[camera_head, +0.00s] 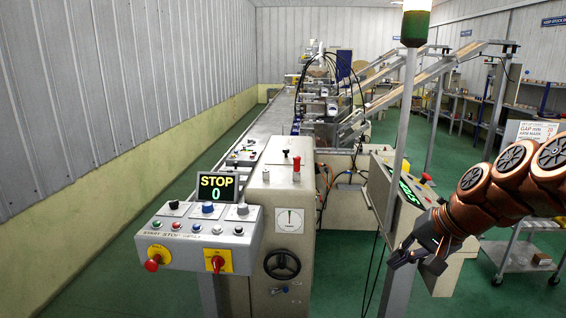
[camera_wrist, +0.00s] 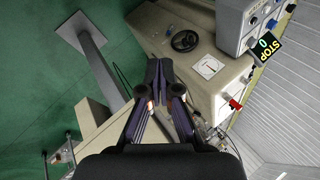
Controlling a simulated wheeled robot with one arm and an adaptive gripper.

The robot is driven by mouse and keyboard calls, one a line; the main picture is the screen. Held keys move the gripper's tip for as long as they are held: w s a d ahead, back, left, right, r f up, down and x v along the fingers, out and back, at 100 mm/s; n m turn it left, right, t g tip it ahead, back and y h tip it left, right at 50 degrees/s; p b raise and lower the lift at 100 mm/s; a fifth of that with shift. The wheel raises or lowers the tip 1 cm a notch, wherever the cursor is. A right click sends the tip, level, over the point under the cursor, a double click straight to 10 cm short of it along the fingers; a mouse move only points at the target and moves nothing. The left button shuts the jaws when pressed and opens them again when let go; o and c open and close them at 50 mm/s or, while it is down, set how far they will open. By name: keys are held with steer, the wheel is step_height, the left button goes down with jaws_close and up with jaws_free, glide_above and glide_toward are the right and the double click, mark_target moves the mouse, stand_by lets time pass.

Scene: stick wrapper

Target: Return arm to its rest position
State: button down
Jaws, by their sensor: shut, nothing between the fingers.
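My gripper (camera_head: 402,258) is at the lower right of the head view, at the end of my copper-coloured arm. It is in front of the cabinet with the green display (camera_head: 410,192), to the right of the grey post, and touches nothing that I can see. In the wrist view my gripper (camera_wrist: 158,66) has its dark fingers together, with nothing between them. Past the fingertips, the wrist view shows the machine's handwheel (camera_wrist: 186,41) and round dial (camera_wrist: 208,67).
The control panel (camera_head: 203,236) shows a display reading STOP 0 (camera_head: 218,187). A grey post (camera_head: 401,150) stands just left of my gripper. A trolley (camera_head: 520,262) is at the right. Green floor (camera_head: 120,260) is clear on the left.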

steer(key=s+a+f+n+g+h, duration=0.1)
steer(key=s+a+f+n+g, duration=0.15)
steer(key=s, duration=0.35)
steer(key=s+a+f+n+g+h, duration=0.1)
steer(key=s+a+f, duration=0.3)
steer(key=s, duration=0.2)
steer(key=s+d+f+n+g+h, duration=0.1)
steer(key=s+f, duration=0.2)
steer(key=s, duration=0.5)
steer(key=s+d+f+n+g+h, duration=0.1)
steer(key=s+f, duration=0.3)
steer(key=s, duration=0.4)
steer(key=shift+g+h, duration=0.35)
steer(key=shift+h, duration=0.25)
